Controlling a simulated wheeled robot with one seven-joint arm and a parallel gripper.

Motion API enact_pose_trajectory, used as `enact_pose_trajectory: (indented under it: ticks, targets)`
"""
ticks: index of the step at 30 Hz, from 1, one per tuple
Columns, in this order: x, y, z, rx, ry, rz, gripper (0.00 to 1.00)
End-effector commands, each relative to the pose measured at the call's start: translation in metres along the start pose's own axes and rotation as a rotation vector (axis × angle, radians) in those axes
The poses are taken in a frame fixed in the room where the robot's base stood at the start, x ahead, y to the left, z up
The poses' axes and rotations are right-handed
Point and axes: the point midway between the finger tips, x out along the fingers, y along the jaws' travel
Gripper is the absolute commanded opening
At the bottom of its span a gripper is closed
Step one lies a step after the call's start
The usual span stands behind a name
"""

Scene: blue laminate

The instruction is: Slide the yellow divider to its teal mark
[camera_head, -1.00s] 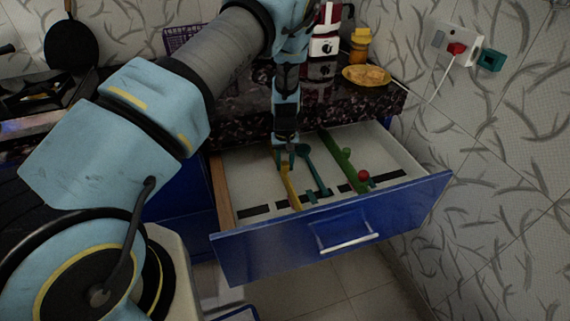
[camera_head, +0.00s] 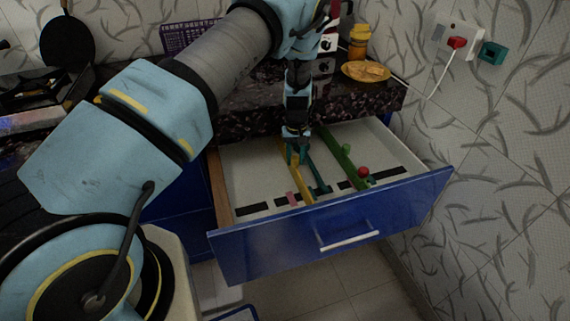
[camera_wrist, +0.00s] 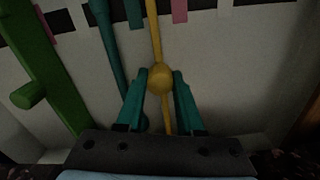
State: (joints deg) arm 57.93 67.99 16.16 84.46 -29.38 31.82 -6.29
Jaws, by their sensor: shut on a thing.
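The yellow divider (camera_head: 300,183) runs front to back in the open drawer. My gripper (camera_head: 297,146) is over its rear part. In the wrist view, the teal fingers of my gripper (camera_wrist: 160,88) are closed around the divider's round yellow knob (camera_wrist: 160,79). The teal mark (camera_wrist: 133,13) lies on the dark strip near the drawer's front, left of the yellow divider in the wrist view, with a gap between. A pink mark (camera_wrist: 180,10) lies on the divider's other side; it also shows in the head view (camera_head: 292,198).
A teal spoon-like utensil (camera_wrist: 111,55) lies beside the yellow divider, on the teal mark's side. Beyond it is a green divider (camera_wrist: 48,65) with a knob. A red ball (camera_head: 362,172) is near its front. The drawer's left part is clear.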

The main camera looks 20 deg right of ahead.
Motion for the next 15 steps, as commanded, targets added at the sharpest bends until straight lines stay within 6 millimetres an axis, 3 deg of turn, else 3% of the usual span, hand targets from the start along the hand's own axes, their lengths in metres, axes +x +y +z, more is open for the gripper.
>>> enact_pose_trajectory:
  ticks: [1, 5, 15]
  targets:
    - [0.005, 0.013, -0.004, 0.005, 0.005, 0.004, 0.0]
    - [0.003, 0.031, -0.007, 0.003, 0.004, 0.003, 0.0]
    - [-0.001, 0.038, -0.008, 0.002, 0.003, 0.004, 0.0]
